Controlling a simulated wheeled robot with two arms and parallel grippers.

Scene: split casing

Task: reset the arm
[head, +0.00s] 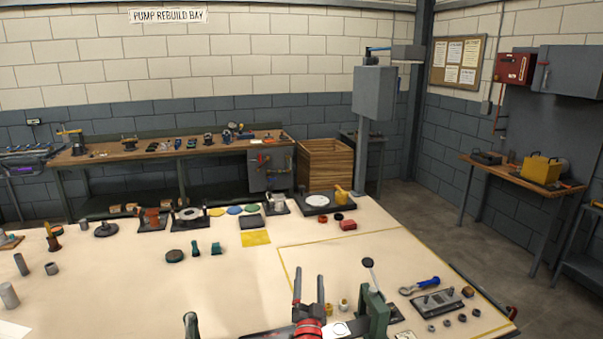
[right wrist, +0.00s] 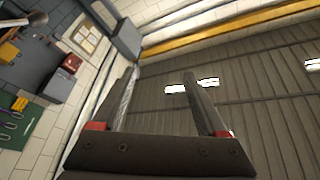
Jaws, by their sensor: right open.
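My right gripper (head: 309,281) is at the bottom middle of the head view, in front of the cream worktable (head: 230,285). Its two dark fingers point upward and stand apart, with nothing between them. In the right wrist view the open fingers (right wrist: 160,88) frame only the wall and the ceiling, so the gripper is tilted up.
A green fixture with a black-knobbed lever (head: 375,305) stands close to the right of my right gripper. A blue-handled tool (head: 420,286) and a grey plate (head: 437,303) lie farther right. The table's middle left is mostly clear.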

